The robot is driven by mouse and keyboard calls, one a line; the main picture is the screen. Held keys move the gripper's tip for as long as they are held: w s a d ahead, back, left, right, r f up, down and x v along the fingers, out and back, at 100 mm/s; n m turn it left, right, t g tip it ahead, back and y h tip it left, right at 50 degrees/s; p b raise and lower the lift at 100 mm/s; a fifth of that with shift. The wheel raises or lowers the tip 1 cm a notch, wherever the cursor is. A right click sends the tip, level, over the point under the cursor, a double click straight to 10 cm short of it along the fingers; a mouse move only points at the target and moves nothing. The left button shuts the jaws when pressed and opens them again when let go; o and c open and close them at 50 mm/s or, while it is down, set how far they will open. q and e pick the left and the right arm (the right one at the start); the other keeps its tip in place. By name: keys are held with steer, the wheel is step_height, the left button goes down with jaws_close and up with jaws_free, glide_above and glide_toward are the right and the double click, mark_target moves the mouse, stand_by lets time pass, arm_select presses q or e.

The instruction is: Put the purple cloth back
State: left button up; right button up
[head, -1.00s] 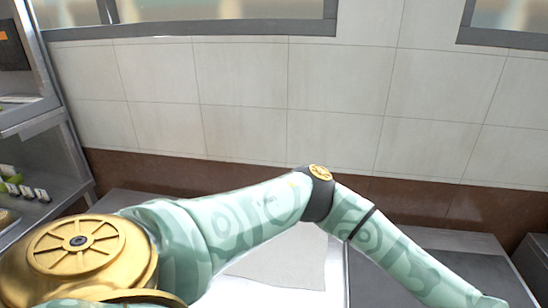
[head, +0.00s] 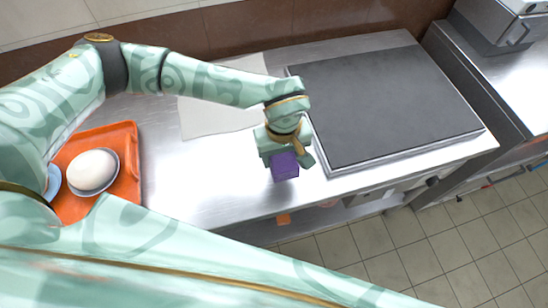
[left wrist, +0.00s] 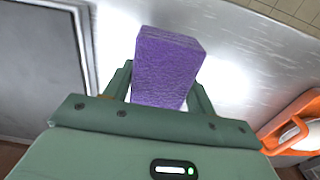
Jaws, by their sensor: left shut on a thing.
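My left gripper (head: 284,157) is shut on the purple cloth (head: 285,167), which looks like a small folded block. The gripper and cloth are over the steel counter (head: 210,175), near its front edge, just left of the dark griddle plate. In the left wrist view the cloth (left wrist: 167,68) stands between the two fingers (left wrist: 158,88). Whether the cloth touches the counter cannot be told for certain. My right gripper is not in view.
A dark griddle plate (head: 385,105) takes up the counter's right side. An orange tray (head: 125,165) with a bowl holding a white, egg-like thing (head: 92,169) stands at the left. Bare counter lies between the tray and cloth. A steel appliance (head: 500,22) stands at the far right.

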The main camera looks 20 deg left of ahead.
arm_select(q)
steer(key=shift+w+a+f, duration=0.35)
steer(key=shift+f, duration=0.3)
steer(key=shift+w+a+f, duration=0.3)
steer(key=shift+f, duration=0.3)
steer(key=f, duration=0.1)
steer(key=f+b, duration=0.1)
steer(key=f, duration=0.1)
steer(key=shift+w+a+f, duration=0.15)
steer(key=shift+a+f, duration=0.15)
steer(key=shift+f, duration=0.1)
steer(key=shift+r, duration=0.1)
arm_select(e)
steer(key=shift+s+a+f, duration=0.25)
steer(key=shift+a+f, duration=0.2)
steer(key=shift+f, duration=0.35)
arm_select(q)
steer(key=o, duration=1)
steer(key=shift+c, duration=0.2)
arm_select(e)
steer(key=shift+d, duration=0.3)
